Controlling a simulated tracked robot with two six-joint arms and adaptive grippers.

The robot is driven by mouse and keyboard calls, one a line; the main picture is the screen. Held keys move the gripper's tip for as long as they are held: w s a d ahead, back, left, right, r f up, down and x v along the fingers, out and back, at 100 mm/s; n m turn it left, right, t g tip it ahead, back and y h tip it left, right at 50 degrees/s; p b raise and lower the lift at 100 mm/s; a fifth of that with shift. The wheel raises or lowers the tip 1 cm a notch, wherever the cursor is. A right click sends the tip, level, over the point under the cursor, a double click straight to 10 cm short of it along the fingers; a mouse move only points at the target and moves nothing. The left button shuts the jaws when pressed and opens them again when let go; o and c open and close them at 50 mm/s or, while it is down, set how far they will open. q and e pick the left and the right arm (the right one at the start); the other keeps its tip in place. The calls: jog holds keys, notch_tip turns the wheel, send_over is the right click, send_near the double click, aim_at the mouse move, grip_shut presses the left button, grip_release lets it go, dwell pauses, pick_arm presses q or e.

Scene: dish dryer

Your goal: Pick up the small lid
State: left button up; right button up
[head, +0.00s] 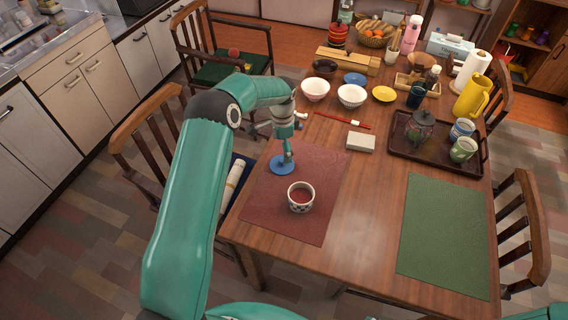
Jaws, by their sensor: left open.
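The small lid (279,169) looks like a flat blue disc lying on the dark red placemat (325,168), near its upper left part. My left gripper (287,152) points down right over the lid, with its fingertips at or just above the disc's middle. Its fingers look narrow and small here, and I cannot tell whether they touch the lid or its knob. The fingers hide part of the disc. A patterned cup (300,204) with a reddish inside stands just in front of the lid, apart from it. My right gripper is not in view.
A dark tray (405,151) with a jar and two mugs stands on the right. A green placemat (445,235) lies bare in front of it. Bowls (351,97), a light block (360,142) and red chopsticks (343,119) lie beyond the red mat. Chairs line the table.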

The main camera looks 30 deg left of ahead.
aim_at(282, 160)
pick_arm(q)
notch_tip(282, 160, down, 5)
jog(key=shift+s+f+p, duration=0.1)
jog(key=shift+s+p, duration=0.05)
jog(key=shift+p, duration=0.75)
jog(key=shift+f, duration=0.45)
jog(key=shift+d, duration=0.1)
jog(key=c, duration=1.5)
jog(key=shift+s+f, duration=0.1)
jog(key=shift+s, duration=0.05)
jog(key=c, duration=0.3)
